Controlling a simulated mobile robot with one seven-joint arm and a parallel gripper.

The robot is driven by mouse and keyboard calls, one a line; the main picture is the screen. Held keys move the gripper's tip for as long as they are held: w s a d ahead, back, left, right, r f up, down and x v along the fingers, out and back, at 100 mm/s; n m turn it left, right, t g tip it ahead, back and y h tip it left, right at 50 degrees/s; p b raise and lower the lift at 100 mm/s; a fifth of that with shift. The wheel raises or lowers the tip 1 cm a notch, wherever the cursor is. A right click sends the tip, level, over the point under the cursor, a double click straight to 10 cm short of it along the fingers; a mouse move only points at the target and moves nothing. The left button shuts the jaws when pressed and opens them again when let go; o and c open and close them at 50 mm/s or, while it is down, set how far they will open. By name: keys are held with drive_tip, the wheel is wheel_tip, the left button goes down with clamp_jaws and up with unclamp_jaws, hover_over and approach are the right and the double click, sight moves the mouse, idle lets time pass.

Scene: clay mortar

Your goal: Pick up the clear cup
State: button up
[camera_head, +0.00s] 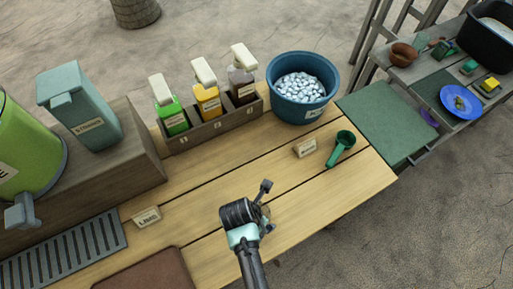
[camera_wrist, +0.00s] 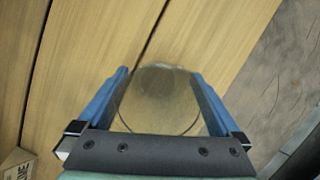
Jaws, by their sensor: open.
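The clear cup (camera_wrist: 160,105) is a see-through round vessel on the wooden table, seen from above in the wrist view. Its rim shows as a thin dark curve, and the wood shows through it. My gripper (camera_wrist: 160,76) is open, with one blue finger on each side of the cup. I cannot tell whether either finger touches it. In the head view my gripper (camera_head: 266,207) is low over the front of the table, and the cup there is too faint and covered to make out.
A blue tub of ice (camera_head: 293,111), a green scoop (camera_head: 342,147) and a rack of bottles (camera_head: 215,122) stand behind my gripper. A drip grate (camera_head: 70,250) and brown mat (camera_head: 146,272) lie to the left. The table edge is close on the right.

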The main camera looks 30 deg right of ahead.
drive_tip(key=c, duration=1.1)
drive_tip(key=r, duration=1)
drive_tip(key=shift+w+d+r+p, duration=0.2)
drive_tip(key=shift+d+r+p, duration=0.05)
drive_tip(key=shift+p, duration=0.15)
drive_tip(key=w+d+r+m+g, duration=0.25)
drive_tip(key=w+r+m, duration=0.25)
drive_tip(key=m, duration=0.7)
drive_tip(key=s+a+m+g+y, duration=0.2)
drive_tip(key=a+m+y, duration=0.1)
drive_tip(key=a+m, duration=0.7)
drive_tip(key=a+f, duration=0.1)
drive_tip(key=a, duration=0.3)
drive_tip(key=shift+a+m, duration=0.25)
drive_tip(key=shift+m, duration=0.15)
